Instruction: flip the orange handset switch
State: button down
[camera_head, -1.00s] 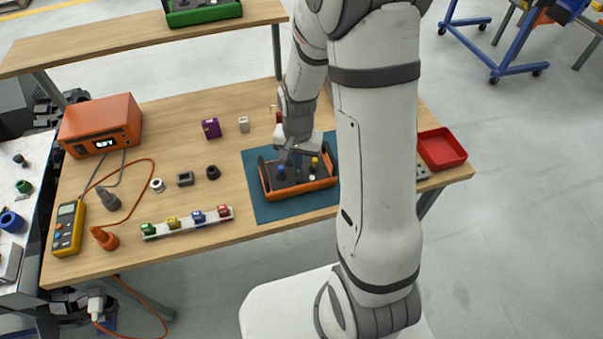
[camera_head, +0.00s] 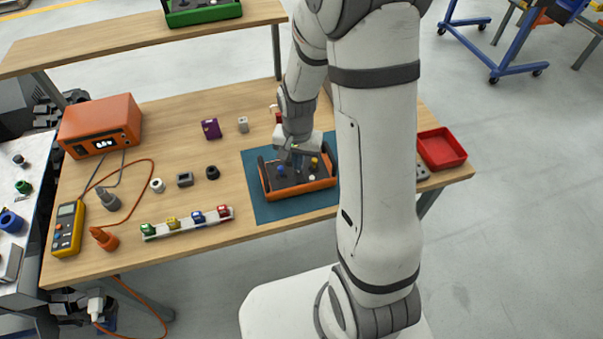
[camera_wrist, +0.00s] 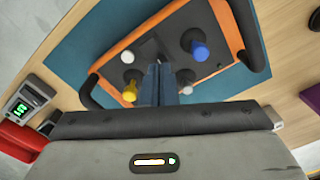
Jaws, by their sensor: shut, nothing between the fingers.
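The orange handset (camera_head: 322,184) lies on a teal mat (camera_head: 265,208) on the wooden table. It has a dark top face with black side handles. In the wrist view the handset (camera_wrist: 185,88) carries a blue knob (camera_wrist: 199,48), a yellow knob (camera_wrist: 130,92), a white button (camera_wrist: 127,57) and a small pale-tipped lever (camera_wrist: 186,89). My gripper (camera_head: 297,168) is over the handset's middle. In the wrist view my gripper's closed fingers (camera_wrist: 157,70) point down at the panel, right beside the pale-tipped lever. Whether they touch it I cannot tell. The fingers hold nothing.
A red tray (camera_head: 441,150) stands to the right behind my arm. A strip of coloured blocks (camera_head: 187,224) lies to the left of the mat. An orange device (camera_head: 101,125) and a yellow meter (camera_head: 68,229) stand at the far left.

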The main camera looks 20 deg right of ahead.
jog(key=shift+f+b, duration=0.8)
jog(key=shift+f, duration=0.1)
dwell(0.8)
jog(key=shift+r, duration=0.1)
jog(key=shift+r+p, duration=2.5)
jog(key=shift+r, duration=0.9)
jog(key=shift+r, duration=0.1)
jog(key=s+r+n+t, duration=0.1)
jog(key=s+r+n, duration=0.2)
jog(key=s+r, duration=0.4)
jog(key=s+r+n+t, duration=0.2)
jog(key=s+r, duration=0.5)
jog(key=r, duration=0.5)
jog(key=shift+s+d+r+n, duration=0.25)
jog(key=shift+s+n, duration=0.05)
jog(key=shift+n, duration=0.2)
